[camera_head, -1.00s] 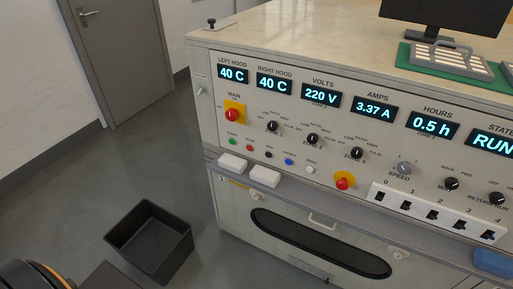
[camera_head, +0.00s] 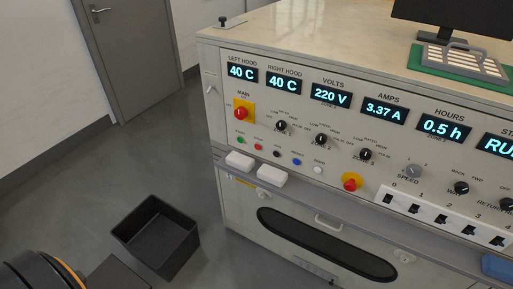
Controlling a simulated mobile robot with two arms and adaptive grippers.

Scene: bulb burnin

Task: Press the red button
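A small red button (camera_head: 258,147) sits in the row of small buttons on the front panel, between a green button (camera_head: 240,140) and a black one (camera_head: 277,153). A larger red mushroom button (camera_head: 351,183) on a yellow base sits lower right on the panel. A red main knob (camera_head: 241,113) on a yellow plate sits at the upper left of the panel. Neither of my grippers shows. A dark rounded part of mine with an orange ring fills the lower left corner.
Two white blocks (camera_head: 271,176) rest on the ledge (camera_head: 330,207) below the buttons. A black open bin (camera_head: 158,237) stands on the floor left of the console.

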